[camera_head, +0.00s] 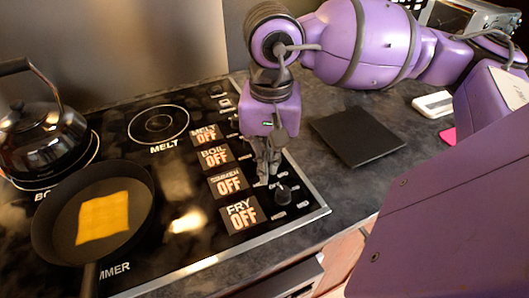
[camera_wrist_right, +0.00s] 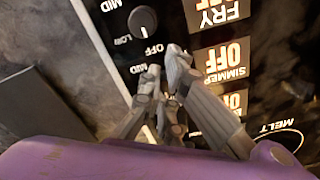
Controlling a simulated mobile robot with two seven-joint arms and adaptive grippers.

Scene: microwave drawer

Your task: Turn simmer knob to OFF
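The simmer knob is hidden behind the fingers of my right gripper (camera_head: 266,180), which point down at the knob row beside the simmer display (camera_head: 228,182). That display reads SIMMER OFF. In the right wrist view, the right gripper's fingertips (camera_wrist_right: 165,63) are close together beside the simmer display (camera_wrist_right: 226,65); whether they hold the knob cannot be told. The fry knob (camera_head: 284,194) stands uncovered just in front of the gripper, and it also shows in the right wrist view (camera_wrist_right: 143,19). My left gripper is not in view.
A pan (camera_head: 140,180) with a yellow slice (camera_head: 104,217) and a dark kettle (camera_head: 42,135) stand on the black cooktop (camera_head: 180,250) at left. The fry display (camera_head: 242,214) reads OFF. A flat black slab (camera_head: 357,136) lies on the counter at right.

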